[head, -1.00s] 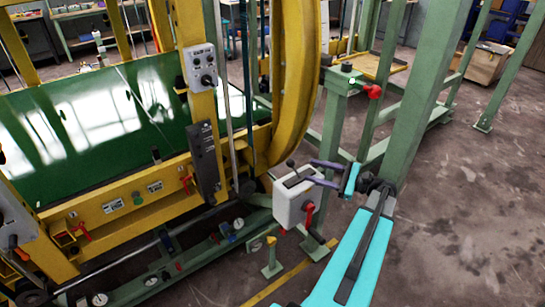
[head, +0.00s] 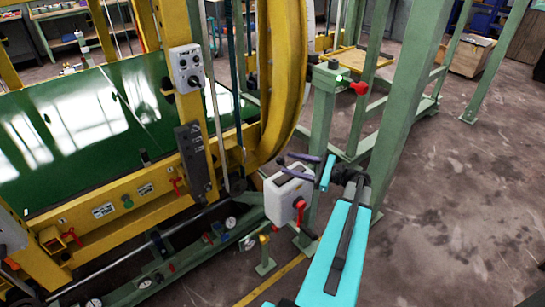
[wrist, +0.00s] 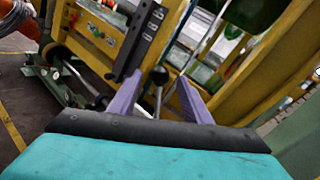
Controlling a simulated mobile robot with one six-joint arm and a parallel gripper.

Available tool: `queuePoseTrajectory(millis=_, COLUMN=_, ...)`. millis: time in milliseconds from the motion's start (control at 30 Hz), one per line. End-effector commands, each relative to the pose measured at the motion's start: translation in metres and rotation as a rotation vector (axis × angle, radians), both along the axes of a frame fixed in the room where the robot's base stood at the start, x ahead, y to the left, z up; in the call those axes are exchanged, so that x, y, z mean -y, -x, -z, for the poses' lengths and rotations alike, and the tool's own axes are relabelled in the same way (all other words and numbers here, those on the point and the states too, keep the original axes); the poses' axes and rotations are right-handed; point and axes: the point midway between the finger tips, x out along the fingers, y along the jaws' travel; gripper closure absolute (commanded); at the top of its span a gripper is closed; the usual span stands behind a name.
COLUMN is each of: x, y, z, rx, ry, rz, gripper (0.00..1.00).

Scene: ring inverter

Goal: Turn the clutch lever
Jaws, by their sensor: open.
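A pale grey box (head: 284,198) stands on a post beside the yellow frame. A lever with a black ball knob (head: 281,160) rises from its top, and a red handle (head: 300,208) hangs on its front side. I cannot tell from labels which is the clutch lever. My gripper (head: 287,163) is open and empty, its purple fingers reaching left over the box at the knob. In the wrist view, the black knob and its rod (wrist: 159,90) show between the two open fingers, apart from both. Whether the knob is level with the fingertips is hard to tell.
The yellow frame (head: 284,90) with a green panel (head: 75,130) is at the left. A green post (head: 405,100) stands close behind my arm. A green stand with another red handle (head: 358,88) is behind the box. The floor at right is clear.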

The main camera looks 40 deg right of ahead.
Motion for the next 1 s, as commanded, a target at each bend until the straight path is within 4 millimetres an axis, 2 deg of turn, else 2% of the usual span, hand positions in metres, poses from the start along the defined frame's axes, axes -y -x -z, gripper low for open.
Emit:
queuePoseTrajectory(millis=500, x=-0.030, y=-0.064, z=-0.001, rx=-0.001, ry=-0.001, rz=-0.003, gripper=0.56)
queuePoseTrajectory(millis=700, x=-0.036, y=-0.077, z=0.000, rx=-0.001, ry=0.000, rz=-0.003, gripper=0.56)
queuePoseTrajectory(millis=1000, x=-0.037, y=-0.080, z=0.000, rx=-0.001, ry=0.000, rz=-0.002, gripper=0.56)
